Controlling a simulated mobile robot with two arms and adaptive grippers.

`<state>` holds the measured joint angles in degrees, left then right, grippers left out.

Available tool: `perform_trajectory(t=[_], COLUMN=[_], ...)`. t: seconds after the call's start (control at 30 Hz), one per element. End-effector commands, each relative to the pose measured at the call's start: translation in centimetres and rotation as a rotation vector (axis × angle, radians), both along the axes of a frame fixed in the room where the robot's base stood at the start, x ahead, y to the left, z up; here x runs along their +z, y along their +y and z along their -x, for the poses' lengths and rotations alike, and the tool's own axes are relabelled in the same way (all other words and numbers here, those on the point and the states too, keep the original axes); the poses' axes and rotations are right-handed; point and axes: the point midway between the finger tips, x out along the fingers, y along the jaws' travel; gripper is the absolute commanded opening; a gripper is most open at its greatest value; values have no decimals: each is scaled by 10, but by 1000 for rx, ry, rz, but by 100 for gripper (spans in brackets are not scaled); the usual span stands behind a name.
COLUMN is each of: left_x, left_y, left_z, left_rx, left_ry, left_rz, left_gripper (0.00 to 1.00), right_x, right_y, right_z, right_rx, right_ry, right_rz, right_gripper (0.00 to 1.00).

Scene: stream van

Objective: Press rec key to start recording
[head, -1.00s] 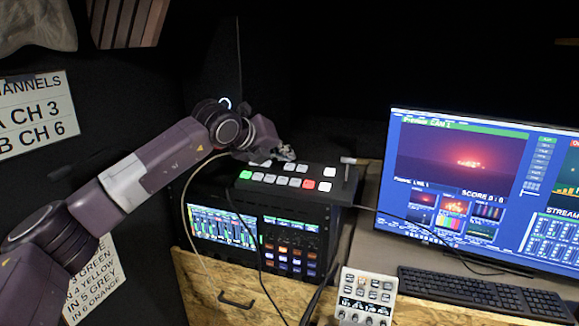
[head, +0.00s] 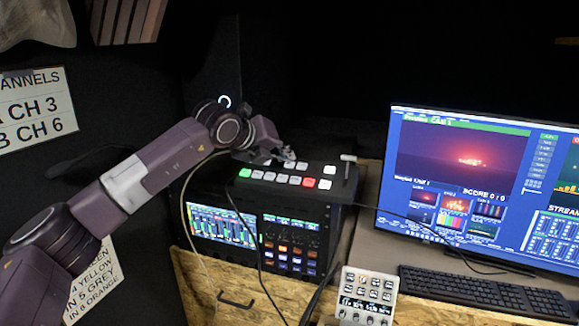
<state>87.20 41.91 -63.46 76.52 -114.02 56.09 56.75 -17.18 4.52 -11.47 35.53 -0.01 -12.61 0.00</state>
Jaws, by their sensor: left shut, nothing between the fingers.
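A black switcher panel (head: 337,193) sits on top of the rack, with green, white and red keys. The red key (head: 308,182) is lit in the front row and the green key (head: 245,173) is at its left end. Key labels are too small to read, so I cannot tell which is rec. My left gripper (head: 288,155) is shut and empty, over the back edge of the panel. It hides part of the back row; I cannot tell whether it touches a key. My right gripper is not in view.
The rack (head: 262,222) below has a lit screen and lit buttons. A small white keypad (head: 367,296) stands in front, beside a black keyboard (head: 480,291) and a large monitor (head: 460,170). Cables hang across the rack front. A lever (head: 347,170) rises at the panel's right.

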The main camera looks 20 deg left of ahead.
Motion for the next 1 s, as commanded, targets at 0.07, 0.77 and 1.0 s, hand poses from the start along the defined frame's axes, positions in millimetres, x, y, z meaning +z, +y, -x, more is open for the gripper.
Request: perform_trajectory(t=[0.07, 0.77, 1.0], left_x=[0, -6, -9], left_y=[0, 0, -1], left_z=[0, -1, -2], left_rx=[0, 0, -1], left_ry=[0, 0, 1], left_rz=[0, 0, -1], left_gripper=[0, 0, 0], right_x=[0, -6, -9], right_y=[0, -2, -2], right_z=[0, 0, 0], right_rx=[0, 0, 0], right_ry=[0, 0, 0], right_rz=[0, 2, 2], right_gripper=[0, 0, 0])
